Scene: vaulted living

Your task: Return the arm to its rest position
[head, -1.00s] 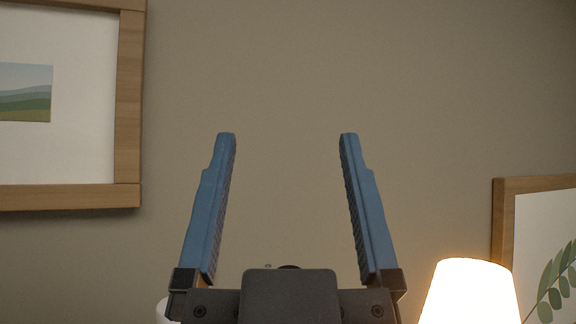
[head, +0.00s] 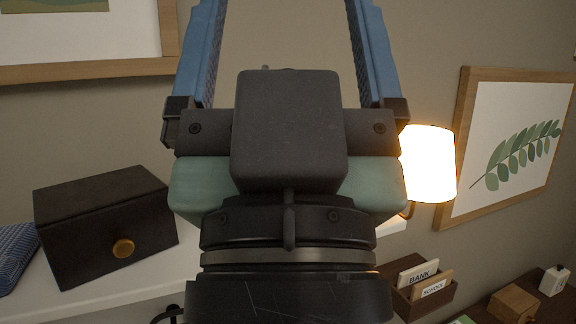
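My gripper (head: 282,50) stands in the middle of the head view, pointing up, with its two blue fingers wide apart. Nothing is between the fingers that show; only bare wall is behind them. The fingertips are cut off by the top edge of the picture. My wrist and arm below it hide the middle of the scene.
A black box with a round brass knob (head: 106,228) sits on a white surface (head: 95,300) at left, beside a blue woven item (head: 12,252). A lit lamp (head: 428,163) stands right of my gripper. Framed pictures hang on the wall. A wooden letter holder (head: 424,292) and a small wooden box (head: 512,303) are at lower right.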

